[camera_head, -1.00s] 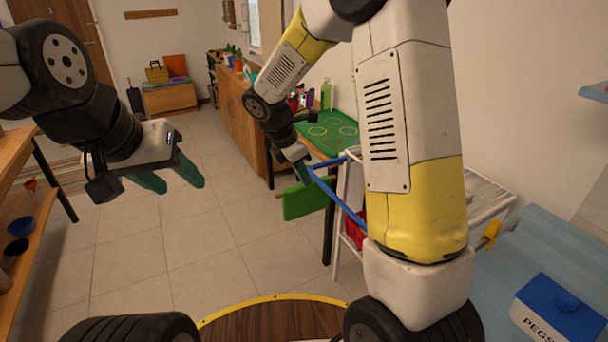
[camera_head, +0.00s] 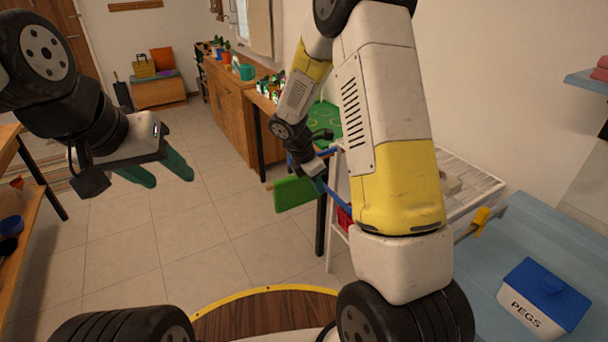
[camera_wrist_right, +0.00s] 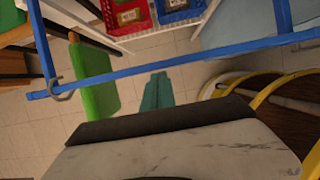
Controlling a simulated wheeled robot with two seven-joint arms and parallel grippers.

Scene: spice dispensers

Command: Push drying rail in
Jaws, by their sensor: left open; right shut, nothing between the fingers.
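The drying rail (camera_wrist_right: 200,65) is a blue bar frame crossing the right wrist view, with a grey hook at its left end. In the head view a short stretch of the blue rail (camera_head: 340,203) shows beside the white rack (camera_head: 334,228); my right arm hides much of it. My right gripper (camera_wrist_right: 157,78) is shut and empty, its teal fingertips just below the bar in the wrist picture; whether they touch is unclear. My left gripper (camera_head: 172,177) is open and empty over the floor at left, far from the rail.
A green flat item (camera_wrist_right: 95,85) is close to the rail's left end. A blue-topped surface with a PEGS box (camera_head: 545,300) is at right. Wooden shelves (camera_head: 28,200) stand at left. The floor between is clear.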

